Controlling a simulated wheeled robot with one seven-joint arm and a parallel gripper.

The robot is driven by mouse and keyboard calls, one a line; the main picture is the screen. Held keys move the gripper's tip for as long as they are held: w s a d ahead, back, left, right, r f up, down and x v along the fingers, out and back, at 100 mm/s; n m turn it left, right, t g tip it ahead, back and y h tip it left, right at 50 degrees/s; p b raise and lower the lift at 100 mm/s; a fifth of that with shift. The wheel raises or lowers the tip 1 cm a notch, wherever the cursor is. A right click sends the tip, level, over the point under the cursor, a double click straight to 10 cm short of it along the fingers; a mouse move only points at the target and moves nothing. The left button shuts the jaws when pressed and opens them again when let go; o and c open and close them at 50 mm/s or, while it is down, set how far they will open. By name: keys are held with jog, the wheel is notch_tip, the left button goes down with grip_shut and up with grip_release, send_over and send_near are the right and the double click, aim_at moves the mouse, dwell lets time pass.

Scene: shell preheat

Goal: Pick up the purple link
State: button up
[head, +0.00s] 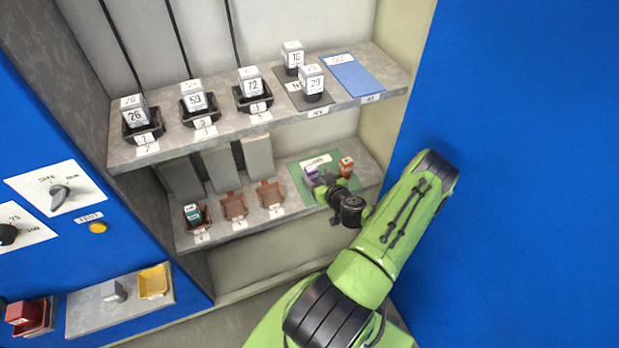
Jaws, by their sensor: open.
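The purple link (311,173) stands on a green mat (309,193) on the lower shelf, toward its right end. My gripper (322,182) is at the front of this mat, close to the purple link and partly in front of it. The jaws are open. The fingers are small and dark here, and I cannot tell whether the link lies between them or whether they touch it. An orange-red link (346,166) stands on the same mat, just right of my gripper.
Brown trays (234,206) line the lower shelf to the left, one holding a teal link (193,213). The upper shelf (225,133) overhangs with labelled blocks, black holders and a blue mat (352,75). A blue panel (520,180) bounds the right side.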

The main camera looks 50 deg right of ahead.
aim_at(313, 172)
jog(key=b+x, duration=0.1)
jog(key=x, duration=0.5)
jog(key=shift+d, duration=0.1)
jog(key=shift+r, duration=0.15)
jog(key=c, duration=1.2)
